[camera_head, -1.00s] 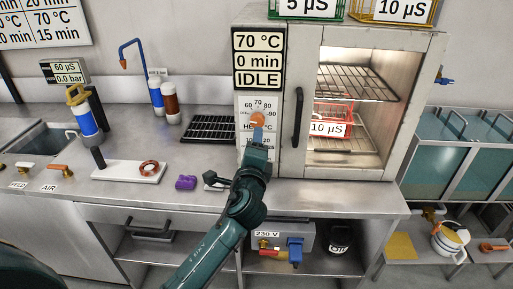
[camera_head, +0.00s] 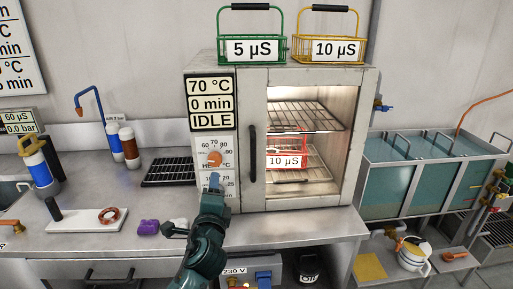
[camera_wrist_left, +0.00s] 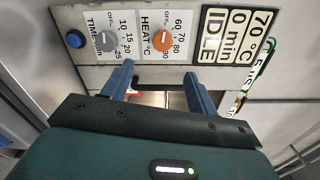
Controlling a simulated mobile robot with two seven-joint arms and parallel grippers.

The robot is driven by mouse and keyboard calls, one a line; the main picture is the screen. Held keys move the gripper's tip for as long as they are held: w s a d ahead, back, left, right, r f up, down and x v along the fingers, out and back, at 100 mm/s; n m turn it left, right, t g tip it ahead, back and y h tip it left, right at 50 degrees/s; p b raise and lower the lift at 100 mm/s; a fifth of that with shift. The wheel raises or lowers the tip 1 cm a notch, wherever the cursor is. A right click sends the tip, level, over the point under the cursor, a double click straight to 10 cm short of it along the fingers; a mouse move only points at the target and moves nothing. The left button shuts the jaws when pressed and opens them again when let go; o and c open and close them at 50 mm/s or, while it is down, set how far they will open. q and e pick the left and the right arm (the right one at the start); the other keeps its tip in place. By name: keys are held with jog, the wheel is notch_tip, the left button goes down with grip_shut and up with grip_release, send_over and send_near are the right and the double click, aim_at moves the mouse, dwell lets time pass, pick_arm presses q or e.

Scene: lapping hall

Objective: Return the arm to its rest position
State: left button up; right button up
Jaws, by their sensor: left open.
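My left gripper (camera_head: 214,182) is in front of the oven's control panel, just below the orange heat knob (camera_head: 214,158) in the head view. In the left wrist view its two blue fingers (camera_wrist_left: 159,72) are spread apart with nothing between them, apart from the panel. The heat knob (camera_wrist_left: 162,40) and the grey time knob (camera_wrist_left: 107,40) are beyond the fingertips. The oven display (camera_head: 212,102) reads 70 °C, 0 min, IDLE. My right gripper is in neither view.
The oven (camera_head: 355,125) is lit, with a red basket (camera_head: 288,147) labelled 10 µS inside. A purple object (camera_head: 148,227) and a white board (camera_head: 88,219) lie on the bench. Green (camera_head: 252,49) and yellow (camera_head: 327,48) baskets stand on top. Water tanks (camera_head: 430,175) are at right.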

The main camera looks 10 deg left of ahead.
pick_arm(q)
jog(key=s+d+f+n+g+h, duration=0.1)
jog(key=s+f+n+g+h, duration=0.15)
jog(key=s+f, duration=0.45)
jog(key=s+d+f+n+g+h, duration=0.1)
jog(key=s+d+f+n+h, duration=0.2)
jog(key=f, duration=0.6)
jog(key=s+f+n+g, duration=0.1)
jog(key=s+f+n, duration=0.2)
jog(key=s, duration=0.3)
jog(key=s+d+f+n+g+h, duration=0.1)
jog(key=s+f+n, duration=0.1)
jog(key=s, duration=0.4)
jog(key=s+f+n+g+h, duration=0.1)
jog(key=s+f+n, duration=0.2)
jog(key=s, duration=0.3)
jog(key=shift+d+f+n, duration=0.2)
jog(key=shift+f+n, duration=0.15)
jog(key=shift+n, duration=0.4)
jog(key=shift+c, duration=0.2)
